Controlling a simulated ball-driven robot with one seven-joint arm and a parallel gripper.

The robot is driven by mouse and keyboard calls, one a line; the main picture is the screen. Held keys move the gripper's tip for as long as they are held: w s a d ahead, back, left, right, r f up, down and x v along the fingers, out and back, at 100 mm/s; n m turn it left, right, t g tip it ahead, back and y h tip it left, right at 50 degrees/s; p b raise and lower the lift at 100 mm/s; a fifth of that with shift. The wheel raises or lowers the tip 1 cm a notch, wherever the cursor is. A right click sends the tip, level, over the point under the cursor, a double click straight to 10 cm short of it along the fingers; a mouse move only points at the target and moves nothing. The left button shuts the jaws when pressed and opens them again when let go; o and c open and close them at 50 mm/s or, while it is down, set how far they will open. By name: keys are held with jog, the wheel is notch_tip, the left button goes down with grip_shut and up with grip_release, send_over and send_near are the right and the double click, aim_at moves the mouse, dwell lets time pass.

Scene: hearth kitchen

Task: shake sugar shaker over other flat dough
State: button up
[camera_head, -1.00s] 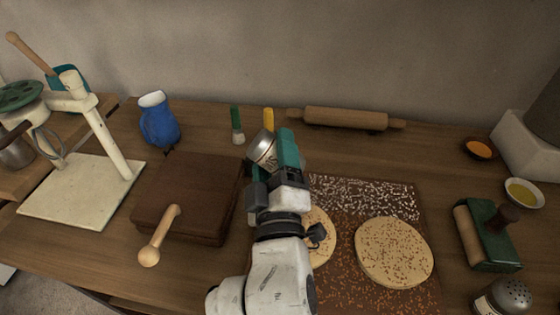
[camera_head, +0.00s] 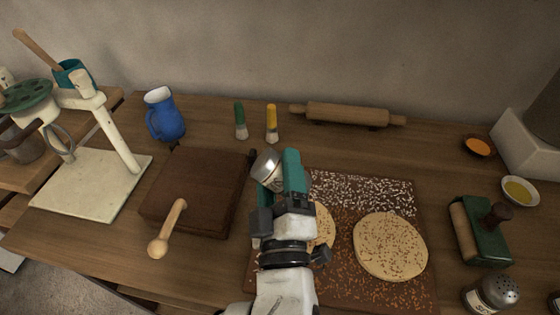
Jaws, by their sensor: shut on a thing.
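My gripper (camera_head: 280,178) is shut on a metal shaker (camera_head: 266,168), held tilted above the upper left corner of the brown board. Its label cannot be read clearly. One flat dough (camera_head: 390,247) lies on the right of the board, with brown specks on it. The other flat dough (camera_head: 323,226) lies to the left, mostly hidden behind my arm and gripper. The board (camera_head: 418,290) is strewn with white grains at the back and orange-brown bits toward the front.
A second shaker (camera_head: 494,292) stands at the front right, near a green roller tool (camera_head: 484,238).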

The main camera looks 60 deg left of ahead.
aim_at(273, 186)
jog(key=shift+s+a+f+b, duration=0.2)
jog(key=shift+s+b, duration=0.05)
jog(key=shift+b, duration=0.45)
jog(key=shift+s+a+b, duration=0.15)
jog(key=shift+b, duration=0.15)
jog(key=shift+r, duration=0.15)
jog(key=shift+w+d+r+p, duration=0.2)
jog(key=shift+r+p, duration=0.05)
jog(key=shift+p, duration=0.55)
jog(key=shift+w+d+f+p, duration=0.15)
jog(key=shift+d+p, duration=0.1)
jog(key=shift+p, duration=0.15)
jog(key=shift+s+d+f+p, duration=0.1)
jog(key=shift+s+d+p, duration=0.25)
jog(key=shift+s+d, duration=1.2)
